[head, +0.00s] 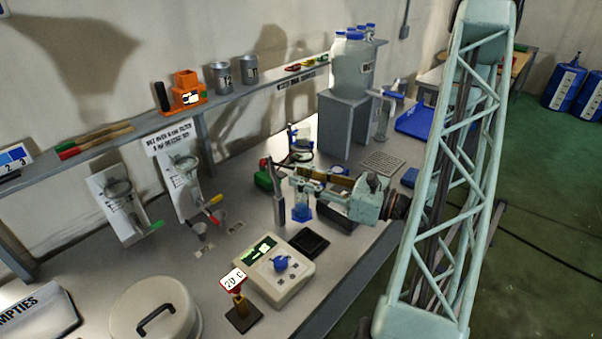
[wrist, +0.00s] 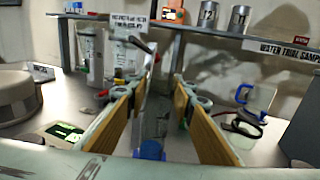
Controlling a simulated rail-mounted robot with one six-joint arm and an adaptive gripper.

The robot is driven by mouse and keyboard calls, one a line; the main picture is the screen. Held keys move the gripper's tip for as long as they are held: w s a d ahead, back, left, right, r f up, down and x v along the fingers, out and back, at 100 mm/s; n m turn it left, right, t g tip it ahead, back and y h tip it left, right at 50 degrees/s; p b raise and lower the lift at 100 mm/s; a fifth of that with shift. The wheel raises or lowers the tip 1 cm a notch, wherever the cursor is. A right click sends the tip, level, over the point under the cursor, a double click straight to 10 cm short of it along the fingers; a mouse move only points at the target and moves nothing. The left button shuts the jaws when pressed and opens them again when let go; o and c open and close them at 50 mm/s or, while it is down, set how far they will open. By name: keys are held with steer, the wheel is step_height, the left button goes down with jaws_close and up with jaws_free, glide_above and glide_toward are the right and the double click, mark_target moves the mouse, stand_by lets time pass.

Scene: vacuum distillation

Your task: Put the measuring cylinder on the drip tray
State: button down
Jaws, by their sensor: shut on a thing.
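My gripper (head: 297,180) reaches left over the bench and is shut on the measuring cylinder. The cylinder is clear, with a blue base (head: 301,210) showing below the fingers. In the wrist view its clear body and blue part (wrist: 151,150) show between the two tan-padded fingers (wrist: 158,95). The fingers hide part of the body, and I cannot tell whether the base touches the bench. A grey perforated plate (head: 382,163), which looks like the drip tray, lies flat and empty on the bench, right of and behind my gripper.
A grey block (head: 344,122) bearing a large clear container (head: 352,66) stands behind the plate. A clear upright vessel (head: 382,120) stands beside it. A balance-like device (head: 273,270), a black square pad (head: 308,242) and a "20 C" sign (head: 233,281) are in front. Blue-and-clear glassware (head: 301,140) stands behind my gripper.

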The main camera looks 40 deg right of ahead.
steer(key=shift+r+p, duration=0.1)
steer(key=shift+p, duration=0.4)
steer(key=shift+s+a+p, duration=0.3)
steer(key=shift+s+p, duration=0.2)
steer(key=shift+p, duration=1.5)
steer(key=shift+s+a+r+p, duration=0.1)
steer(key=shift+s+a+p, duration=0.45)
steer(key=shift+p, duration=1.45)
